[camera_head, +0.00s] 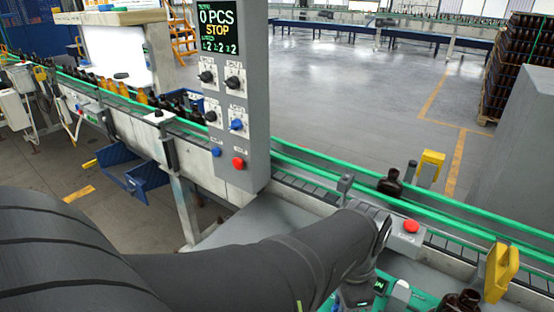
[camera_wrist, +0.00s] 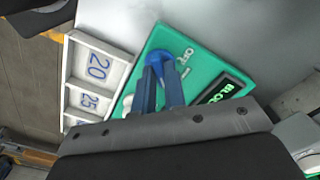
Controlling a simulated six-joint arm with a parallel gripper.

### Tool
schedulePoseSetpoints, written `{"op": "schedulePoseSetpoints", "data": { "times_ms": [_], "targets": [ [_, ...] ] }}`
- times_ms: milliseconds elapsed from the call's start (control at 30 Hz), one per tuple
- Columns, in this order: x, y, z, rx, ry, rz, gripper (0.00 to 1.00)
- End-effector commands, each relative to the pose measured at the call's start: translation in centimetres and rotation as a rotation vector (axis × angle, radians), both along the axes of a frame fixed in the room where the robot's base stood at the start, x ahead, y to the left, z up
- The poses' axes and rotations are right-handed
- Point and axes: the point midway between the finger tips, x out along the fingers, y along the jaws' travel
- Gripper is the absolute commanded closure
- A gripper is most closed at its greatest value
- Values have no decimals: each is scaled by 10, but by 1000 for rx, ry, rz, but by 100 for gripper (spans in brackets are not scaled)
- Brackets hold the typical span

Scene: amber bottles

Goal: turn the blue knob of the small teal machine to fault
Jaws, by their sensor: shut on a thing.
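The small teal machine (camera_wrist: 208,72) fills the middle of the wrist view, its face tilted in the picture. The blue knob (camera_wrist: 160,57) is near its upper left, beside an OFF mark. My gripper (camera_wrist: 167,72) has its two blue fingers closed on the knob, one on each side. A dark display (camera_wrist: 227,90) with green letters beginning BLO is partly hidden by my gripper body. The knob's pointer and the fault mark cannot be made out. In the head view, part of the teal machine (camera_head: 421,299) shows at the bottom, and my wrist covers the knob.
A white tray (camera_wrist: 69,62) with number cards 20 and 25 is left of the machine. A grey control panel (camera_head: 257,152) reads 0 PCS, STOP. A red button box (camera_head: 411,228), a dark bottle (camera_head: 390,184) and yellow-topped posts (camera_head: 430,164) are close to my arm, along the conveyor.

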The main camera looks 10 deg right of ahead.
Motion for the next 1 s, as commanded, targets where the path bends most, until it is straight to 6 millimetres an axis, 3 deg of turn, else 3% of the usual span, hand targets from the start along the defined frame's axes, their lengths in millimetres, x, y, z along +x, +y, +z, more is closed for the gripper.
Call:
{"op": "schedulePoseSetpoints", "data": {
  "times_ms": [133,167,233,267,667,767,1000],
  "targets": [
    [0,0,1,-1,-2,-1,100],
    [0,0,1,-1,-2,-1,83],
    [0,0,1,-1,-2,-1,70],
    [0,0,1,-1,-2,0,67],
    [1,-1,10,-3,-3,0,67],
    [1,-1,26,-5,-5,0,67],
    [1,-1,85,-6,-6,0,67]
  ]
}}
